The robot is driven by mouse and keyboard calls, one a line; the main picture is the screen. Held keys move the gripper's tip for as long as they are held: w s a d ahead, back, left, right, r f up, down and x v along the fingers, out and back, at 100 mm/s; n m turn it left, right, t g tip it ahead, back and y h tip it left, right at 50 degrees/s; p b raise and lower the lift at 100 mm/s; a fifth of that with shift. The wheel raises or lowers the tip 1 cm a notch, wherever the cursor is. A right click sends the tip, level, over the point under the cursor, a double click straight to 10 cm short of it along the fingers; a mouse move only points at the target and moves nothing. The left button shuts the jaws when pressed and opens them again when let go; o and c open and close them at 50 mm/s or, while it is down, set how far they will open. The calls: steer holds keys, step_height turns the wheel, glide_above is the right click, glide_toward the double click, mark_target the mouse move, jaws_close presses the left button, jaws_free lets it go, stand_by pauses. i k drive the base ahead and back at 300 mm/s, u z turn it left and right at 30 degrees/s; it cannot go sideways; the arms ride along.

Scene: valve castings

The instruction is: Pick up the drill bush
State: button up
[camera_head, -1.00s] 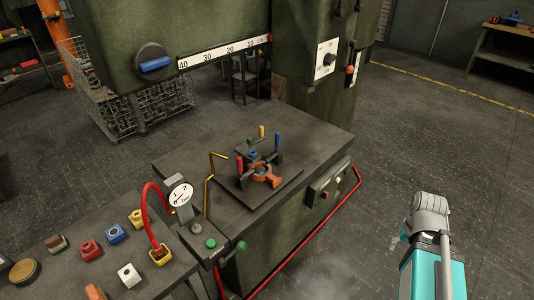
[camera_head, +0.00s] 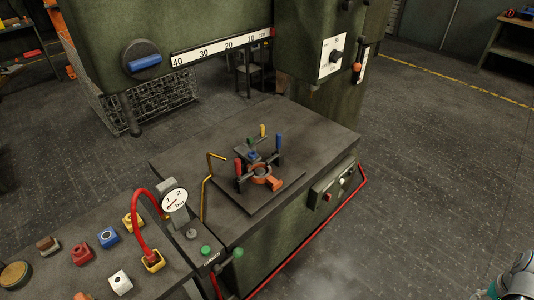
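A dark fixture plate (camera_head: 232,198) lies on the machine table (camera_head: 300,125). On it stands a small jig with red, blue and yellow-topped posts and an orange casting (camera_head: 276,184) low at its right side. A small blue part (camera_head: 252,155) sits on top of the jig; I cannot tell for certain whether it is the drill bush. No other part is clearly the bush at this size.
A side bench at lower left holds coloured blocks, including a blue one (camera_head: 108,237), a red one (camera_head: 81,253) and a white one (camera_head: 120,282). The machine head overhangs behind. A red rail (camera_head: 300,250) edges the front; the right floor is clear.

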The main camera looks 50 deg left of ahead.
mark_target(252, 155)
steer(key=z, duration=1.05)
steer(key=k, duration=1.15)
steer(key=u, duration=1.75)
